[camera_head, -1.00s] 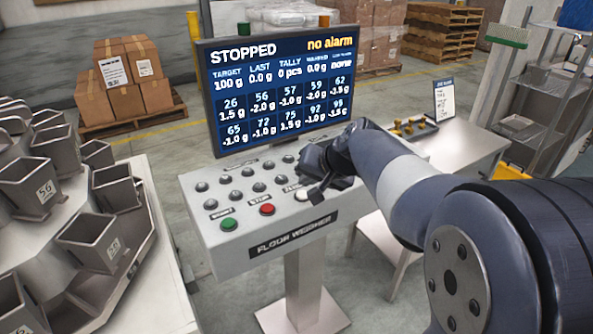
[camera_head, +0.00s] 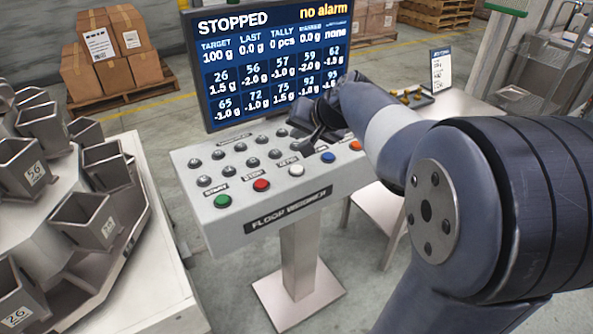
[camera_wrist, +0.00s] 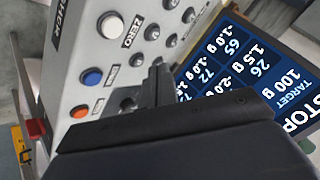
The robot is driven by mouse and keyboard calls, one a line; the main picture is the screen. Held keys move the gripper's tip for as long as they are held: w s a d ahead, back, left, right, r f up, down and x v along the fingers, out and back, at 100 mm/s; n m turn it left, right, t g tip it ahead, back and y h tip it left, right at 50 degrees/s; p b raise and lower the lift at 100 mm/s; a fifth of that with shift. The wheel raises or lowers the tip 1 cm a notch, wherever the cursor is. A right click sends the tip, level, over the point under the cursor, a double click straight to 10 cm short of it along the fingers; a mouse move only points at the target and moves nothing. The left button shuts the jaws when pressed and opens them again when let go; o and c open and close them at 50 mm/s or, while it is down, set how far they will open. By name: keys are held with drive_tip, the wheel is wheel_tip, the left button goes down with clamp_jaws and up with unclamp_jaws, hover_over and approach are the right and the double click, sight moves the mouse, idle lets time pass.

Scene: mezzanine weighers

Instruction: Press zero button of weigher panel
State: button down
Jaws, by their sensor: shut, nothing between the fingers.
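The weigher panel (camera_head: 232,229) is a grey sloped console on a pedestal. Its front row has a green, a red, a white, a blue and an orange button. The white button (camera_head: 296,170) is the zero button; in the wrist view this white button (camera_wrist: 110,25) has the label ZERO beside it. My gripper (camera_head: 312,143) is shut and empty, over the back right part of the panel, behind the white and blue buttons. In the wrist view its fingertips (camera_wrist: 160,84) hide some dark buttons. I cannot tell whether they touch the panel.
The display (camera_head: 215,112) stands close behind the panel and reads STOPPED, no alarm. The blue button (camera_head: 328,157) and orange button (camera_head: 355,146) lie right of the white one. The multi-bucket weigher (camera_head: 155,270) stands at left, a table (camera_head: 455,106) at right.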

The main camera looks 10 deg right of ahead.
sight(299, 171)
wheel_tip(299, 171, down, 7)
drive_tip(key=b, duration=0.5)
drive_tip(key=shift+f, duration=0.15)
drive_tip(key=shift+f, duration=0.1)
idle(1.6)
drive_tip(key=shift+f+b, duration=0.3)
drive_tip(key=shift+b, duration=0.3)
drive_tip(key=shift+f+b, duration=0.45)
idle(0.4)
drive_tip(key=shift+r, duration=0.1)
drive_tip(key=shift+r+p, duration=0.6)
drive_tip(key=shift+r, duration=0.2)
drive_tip(key=shift+r+p, duration=1.9)
drive_tip(key=shift+r, duration=0.6)
